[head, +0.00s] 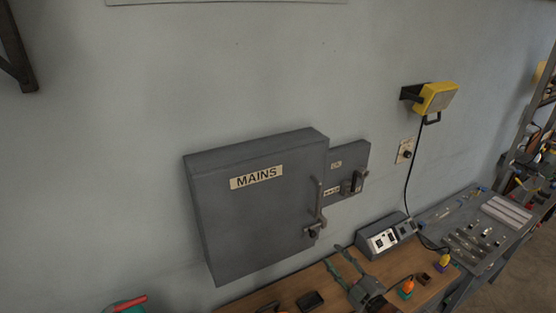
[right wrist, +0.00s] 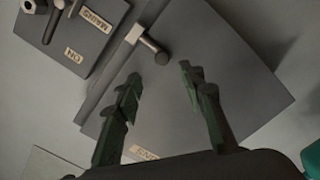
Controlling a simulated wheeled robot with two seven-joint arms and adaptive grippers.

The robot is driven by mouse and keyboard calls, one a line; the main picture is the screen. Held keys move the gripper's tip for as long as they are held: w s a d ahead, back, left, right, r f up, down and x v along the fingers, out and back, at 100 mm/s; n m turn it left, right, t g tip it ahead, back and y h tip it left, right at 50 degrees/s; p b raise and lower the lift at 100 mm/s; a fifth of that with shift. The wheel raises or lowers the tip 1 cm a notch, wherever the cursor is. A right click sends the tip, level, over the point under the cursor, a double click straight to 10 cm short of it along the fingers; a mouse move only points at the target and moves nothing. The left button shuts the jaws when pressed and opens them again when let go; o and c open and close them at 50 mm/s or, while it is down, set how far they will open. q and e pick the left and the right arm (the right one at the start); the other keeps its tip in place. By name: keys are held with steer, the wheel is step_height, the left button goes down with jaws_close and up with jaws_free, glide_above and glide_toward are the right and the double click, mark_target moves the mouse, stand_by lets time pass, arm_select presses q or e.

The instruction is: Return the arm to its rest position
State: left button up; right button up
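My right gripper (head: 334,255) is in front of the lower right of the grey MAINS cabinet (head: 245,215), above the bench. Its two greenish fingers are apart with nothing between them. In the right wrist view the open fingers (right wrist: 159,72) point toward the cabinet (right wrist: 240,75) and its handle (right wrist: 146,45); I cannot tell how large the gap is. The cabinet door looks shut, with its lever handle (head: 317,210) at the right edge. My left gripper is not in view.
A small grey switch box (head: 345,160) adjoins the cabinet. A yellow lamp (head: 436,97) hangs on the wall with its cable. The wooden bench (head: 430,288) holds a grey socket unit (head: 386,238) and coloured plugs (head: 407,288). A metal table with tools (head: 470,240) stands to the right.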

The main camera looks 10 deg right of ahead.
steer(key=s+d+f+m+g+h, duration=0.3)
steer(key=s+d+f+m+h, duration=0.15)
steer(key=s+f, duration=0.35)
steer(key=s+d+f+m+g+h, duration=0.35)
steer(key=s+f+m, duration=0.25)
steer(key=f, duration=0.4)
steer(key=s+f+m+g+y, duration=0.1)
steer(key=s+f+m+g, duration=0.3)
steer(key=s, duration=0.7)
steer(key=s+f+g, duration=0.3)
steer(key=s+f, duration=0.4)
steer(key=s, duration=0.3)
step_height(320, 180, down, 33)
steer(key=a+g+b, duration=0.1)
steer(key=a+b, duration=0.1)
steer(key=b, duration=0.4)
steer(key=s+f+n+g+y+b, duration=0.1)
steer(key=s+f+b, duration=0.3)
steer(key=s+f, duration=1.7)
step_height(320, 180, down, 4)
steer(key=shift+r, duration=0.25)
